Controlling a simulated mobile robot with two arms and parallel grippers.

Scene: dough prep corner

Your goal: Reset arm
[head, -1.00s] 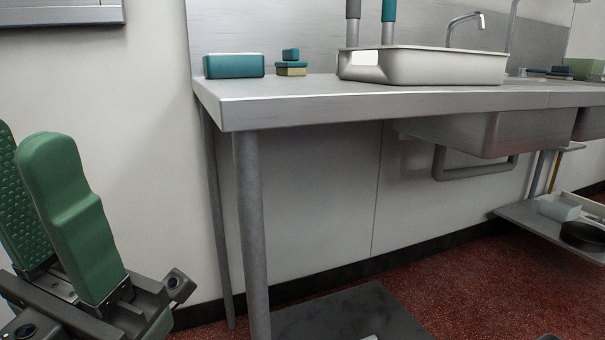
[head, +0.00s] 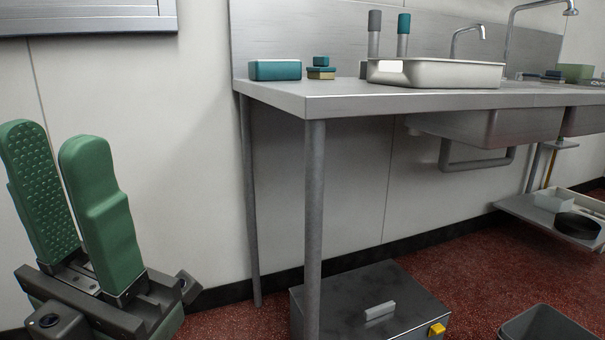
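My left gripper (head: 52,138) stands at the left of the head view with its two green padded fingers pointing up. The fingers are apart with a gap between them, and nothing shows between them. The gripper is in front of the bare white wall, left of the steel table (head: 330,101), and appears clear of it. My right gripper is not in view.
The steel table carries a teal box (head: 275,70), small stacked blocks (head: 321,73) and a metal basin (head: 436,75). Below are a dark metal box (head: 345,300) with a yellow latch (head: 437,329) and an open grey bin (head: 545,326). Red floor shows between them.

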